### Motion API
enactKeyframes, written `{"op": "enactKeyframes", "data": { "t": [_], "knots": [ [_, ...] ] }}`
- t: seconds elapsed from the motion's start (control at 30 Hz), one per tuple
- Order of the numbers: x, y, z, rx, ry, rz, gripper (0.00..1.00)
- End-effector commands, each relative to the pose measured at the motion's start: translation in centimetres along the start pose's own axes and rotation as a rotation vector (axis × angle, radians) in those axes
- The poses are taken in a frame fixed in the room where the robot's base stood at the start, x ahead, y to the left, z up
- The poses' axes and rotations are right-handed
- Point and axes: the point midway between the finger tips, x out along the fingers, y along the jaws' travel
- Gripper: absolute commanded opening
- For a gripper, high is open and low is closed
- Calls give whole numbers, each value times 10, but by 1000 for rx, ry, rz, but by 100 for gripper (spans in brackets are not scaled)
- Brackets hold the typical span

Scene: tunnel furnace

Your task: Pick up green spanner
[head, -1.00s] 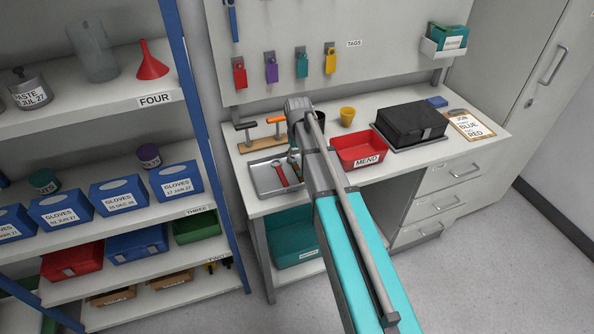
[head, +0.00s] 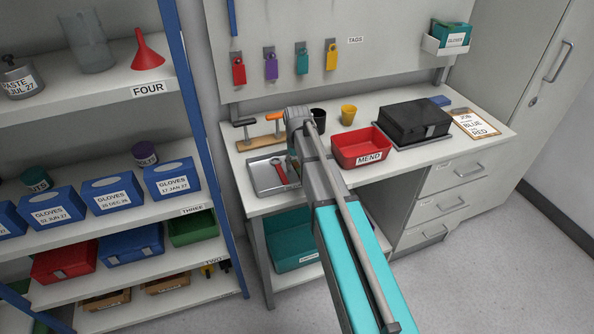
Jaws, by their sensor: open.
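My gripper (head: 293,168) is only partly in view at the right side of the metal tray (head: 262,187), mostly hidden behind my own arm. It is open. A red spanner (head: 279,172) lies in the tray, just left of my gripper. I cannot make out a green spanner; the right part of the tray is covered by my arm and gripper. Whether my gripper touches anything in the tray cannot be told.
A wooden rack (head: 262,141) with black and orange handles stands behind the tray. A dark cup (head: 318,121), yellow cup (head: 348,115), red MEND bin (head: 361,148) and black case (head: 414,121) are on the bench. Blue-framed shelving (head: 205,150) stands to the left.

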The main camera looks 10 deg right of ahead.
Motion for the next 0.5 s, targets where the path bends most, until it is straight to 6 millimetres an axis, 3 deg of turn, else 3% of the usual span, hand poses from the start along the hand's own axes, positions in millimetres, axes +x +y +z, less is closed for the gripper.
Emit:
{"op": "enactKeyframes", "data": {
  "t": [0.5],
  "knots": [
    [0,0,0,0,0,0,69]
  ]
}}
